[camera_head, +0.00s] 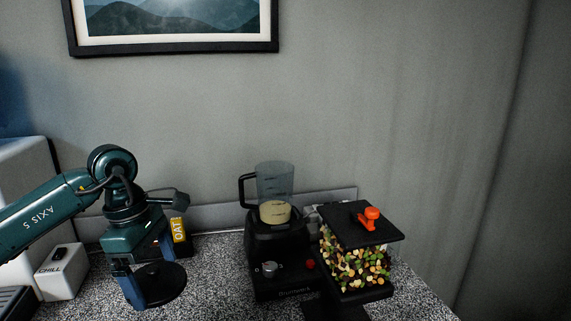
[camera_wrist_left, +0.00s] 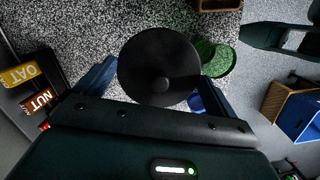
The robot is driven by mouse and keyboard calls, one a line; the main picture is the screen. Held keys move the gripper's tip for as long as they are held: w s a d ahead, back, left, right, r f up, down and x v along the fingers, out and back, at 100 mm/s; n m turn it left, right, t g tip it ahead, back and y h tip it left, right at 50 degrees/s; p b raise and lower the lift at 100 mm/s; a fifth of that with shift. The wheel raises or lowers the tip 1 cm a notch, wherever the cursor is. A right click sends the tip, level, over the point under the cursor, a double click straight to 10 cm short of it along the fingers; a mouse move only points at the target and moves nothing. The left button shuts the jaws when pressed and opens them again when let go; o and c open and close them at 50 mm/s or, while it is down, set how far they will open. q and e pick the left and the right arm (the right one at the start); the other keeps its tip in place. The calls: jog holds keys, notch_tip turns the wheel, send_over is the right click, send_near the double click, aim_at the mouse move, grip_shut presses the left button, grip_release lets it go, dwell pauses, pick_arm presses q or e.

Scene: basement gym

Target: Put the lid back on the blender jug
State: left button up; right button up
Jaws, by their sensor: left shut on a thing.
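The blender jug (camera_head: 275,183) is clear with a black handle on its left. It stands upright on the black blender base (camera_head: 278,250), open at the top, with pale yellow contents low inside. The lid (camera_head: 163,284) is a round black disc. My left gripper (camera_head: 146,291) is shut on it and holds it roughly flat over the counter, left of the blender and lower than the jug's rim. In the left wrist view the lid (camera_wrist_left: 160,65) sits between the two blue fingers (camera_wrist_left: 158,84), a small knob at its middle. My right gripper is not seen.
A clear dispenser of mixed nuts (camera_head: 355,262) with a black top and orange knob stands close right of the blender. An OAT box (camera_head: 179,230) is behind my left gripper; a white CHILL box (camera_head: 60,272) is left. Speckled counter (camera_head: 215,265) is clear between lid and blender.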

pick_arm(q)
jog(key=s+d+m, duration=0.1)
jog(key=s+m, duration=0.1)
jog(key=m, duration=0.2)
jog(key=s+d+f+m+g+p, duration=0.1)
jog(key=s+m, duration=0.1)
jog(key=m, duration=0.3)
jog(key=s+m+y+p, duration=0.1)
jog(key=s+m, duration=0.2)
jog(key=m, duration=0.1)
jog(key=shift+d+f+m+g, duration=0.3)
jog(key=shift+d+m, duration=0.1)
jog(key=shift+s+d+f+m+y+p, duration=0.1)
jog(key=shift+s+f+m+y+p, duration=0.1)
jog(key=shift+s+m, duration=0.5)
jog(key=shift+s+d+f+m+y+p, duration=0.1)
jog(key=shift+s+m+y+p, duration=0.15)
jog(key=shift+m, duration=0.75)
jog(key=shift+r, duration=0.1)
